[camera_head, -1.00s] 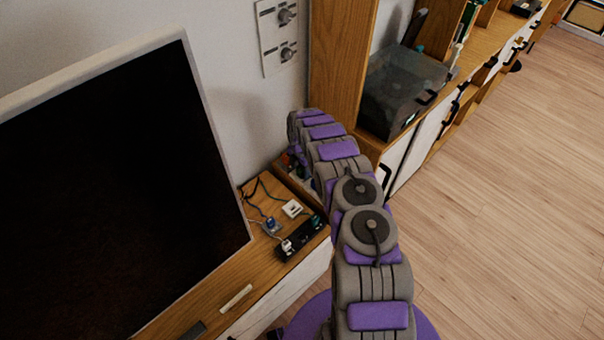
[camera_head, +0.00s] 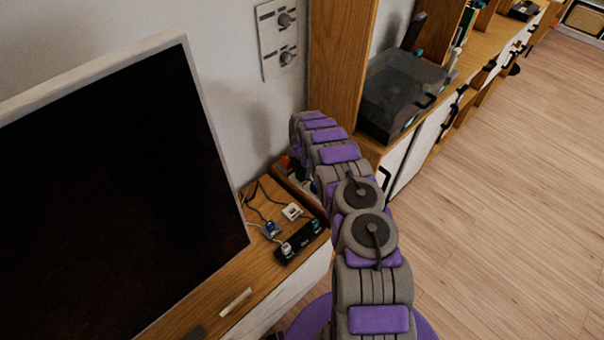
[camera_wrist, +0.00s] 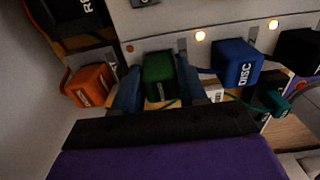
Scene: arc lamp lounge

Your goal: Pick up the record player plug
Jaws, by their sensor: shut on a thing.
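In the wrist view, several coloured plugs stand in a row by a pale panel. My gripper (camera_wrist: 160,90) has its two dark blue fingers on either side of a green plug (camera_wrist: 159,75) and is shut on it. The green plug's label is too small to read. A blue plug (camera_wrist: 237,63) marked "DISC" is just right of the fingers, apart from them. An orange plug (camera_wrist: 90,86) is to the left and a black plug (camera_wrist: 299,50) to the far right. In the head view my arm hides the gripper.
The wooden cabinet top (camera_head: 262,282) carries a black power strip (camera_head: 300,243), a white plug (camera_head: 292,211) and loose cables. A large dark screen (camera_head: 110,190) stands left. A tall wooden panel (camera_head: 338,75) and a record player (camera_head: 397,95) are right. Open floor (camera_head: 500,190) lies beyond.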

